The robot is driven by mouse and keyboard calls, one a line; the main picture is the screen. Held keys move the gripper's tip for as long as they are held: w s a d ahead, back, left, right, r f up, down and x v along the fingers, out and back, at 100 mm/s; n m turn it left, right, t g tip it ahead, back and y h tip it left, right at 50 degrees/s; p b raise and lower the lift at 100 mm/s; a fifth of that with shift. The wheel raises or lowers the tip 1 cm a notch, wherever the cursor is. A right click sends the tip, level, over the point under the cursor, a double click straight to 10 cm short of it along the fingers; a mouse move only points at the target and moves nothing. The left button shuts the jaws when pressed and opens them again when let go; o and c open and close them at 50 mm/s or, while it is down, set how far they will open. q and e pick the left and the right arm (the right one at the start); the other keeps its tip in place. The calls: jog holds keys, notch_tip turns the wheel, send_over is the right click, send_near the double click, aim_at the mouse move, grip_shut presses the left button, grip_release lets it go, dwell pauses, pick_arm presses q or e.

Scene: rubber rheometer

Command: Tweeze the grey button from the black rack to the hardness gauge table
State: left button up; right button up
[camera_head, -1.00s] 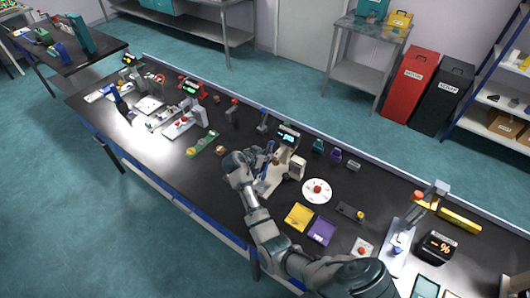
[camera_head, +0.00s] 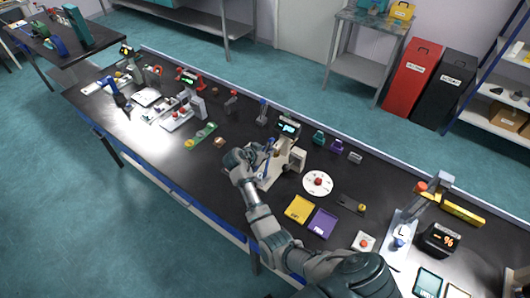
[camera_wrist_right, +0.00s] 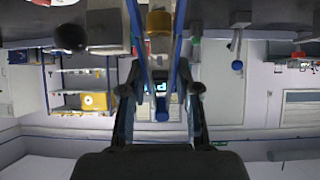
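My right gripper (camera_head: 252,156) is over the hardness gauge table (camera_head: 269,180), a pale base under a unit with a lit screen (camera_head: 288,128). In the right wrist view the gripper (camera_wrist_right: 160,88) has its fingers on both sides of blue tweezers (camera_wrist_right: 162,115), whose two arms spread towards the top of the picture. A brownish-gold piece (camera_wrist_right: 159,21) shows between those arms; whether they touch it I cannot tell. A black rack (camera_head: 346,201) with a yellow button (camera_head: 361,208) lies to the right. I cannot make out the grey button. My left gripper is out of view.
A white round plate with a red knob (camera_head: 318,182) and yellow (camera_head: 299,209) and purple (camera_head: 322,223) trays stand right of the gauge. Green (camera_head: 319,138) and purple (camera_head: 337,145) weights stand behind. Black tabletop is clear at the front left.

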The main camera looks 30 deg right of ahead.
jog(key=r+p, duration=0.2)
jog(key=r, duration=0.1)
jog(key=r+p, duration=0.2)
jog(key=shift+d+r, duration=0.15)
jog(key=shift+d, duration=0.1)
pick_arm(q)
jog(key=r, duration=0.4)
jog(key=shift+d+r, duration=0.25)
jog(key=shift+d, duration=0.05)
pick_arm(e)
notch_tip(320, 180, up, 4)
jog(key=r, duration=0.1)
send_over(269, 142)
jog(key=a, duration=0.2)
jog(key=shift+s+d+f, duration=0.25)
jog(key=shift+s, duration=0.2)
jog(key=shift+f, duration=0.1)
